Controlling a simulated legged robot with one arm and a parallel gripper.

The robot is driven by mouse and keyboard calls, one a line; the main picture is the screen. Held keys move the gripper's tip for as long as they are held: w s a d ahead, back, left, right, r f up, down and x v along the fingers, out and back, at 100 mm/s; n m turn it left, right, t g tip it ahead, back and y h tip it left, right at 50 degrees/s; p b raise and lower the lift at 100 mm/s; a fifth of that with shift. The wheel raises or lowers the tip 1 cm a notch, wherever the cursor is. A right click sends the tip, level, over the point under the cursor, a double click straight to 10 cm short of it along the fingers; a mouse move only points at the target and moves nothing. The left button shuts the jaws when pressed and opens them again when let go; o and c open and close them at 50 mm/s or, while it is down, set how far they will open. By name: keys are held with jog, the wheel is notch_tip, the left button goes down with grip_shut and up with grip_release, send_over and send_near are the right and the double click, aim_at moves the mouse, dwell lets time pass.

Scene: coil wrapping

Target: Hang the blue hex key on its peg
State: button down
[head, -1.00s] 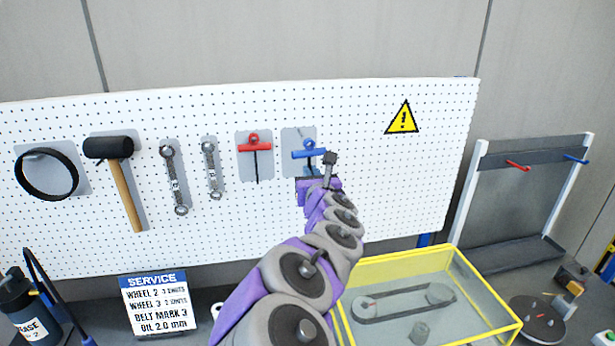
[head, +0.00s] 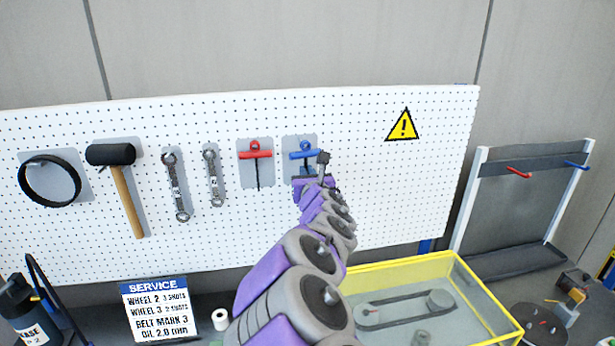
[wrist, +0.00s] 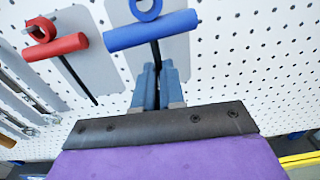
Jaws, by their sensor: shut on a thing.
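The blue hex key (head: 305,154) is at the white pegboard, in front of its grey backing patch (head: 292,143). In the wrist view the blue hex key (wrist: 152,30) has its T-handle across the top, a ring above it and a dark shaft running down between my fingers. My gripper (wrist: 155,75) is shut on the shaft below the handle. In the head view my gripper (head: 306,178) is partly hidden by my arm. A peg tip seems to show at the ring in the wrist view; whether the ring bears on it I cannot tell.
A red hex key (head: 256,151) hangs close on the left, with two wrenches (head: 213,178), a mallet (head: 110,154) and a black belt (head: 48,180) beyond. A yellow-edged case (head: 440,262) stands below right. The pegboard right of the blue key is bare up to the warning sign (head: 402,125).

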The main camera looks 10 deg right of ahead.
jog(key=shift+w+a+f+b, duration=0.1)
jog(key=shift+w+a+b, duration=0.05)
jog(key=shift+w, duration=0.5)
jog(key=shift+w+a+f+b, duration=0.1)
jog(key=shift+w+b, duration=0.05)
jog(key=shift+w, duration=0.5)
jog(key=c, duration=1.3)
grip_release()
jog(key=shift+w+f, duration=0.1)
jog(key=shift+w, duration=0.05)
jog(key=shift+c, duration=0.2)
jog(key=shift+o, duration=0.9)
jog(key=shift+a, duration=0.1)
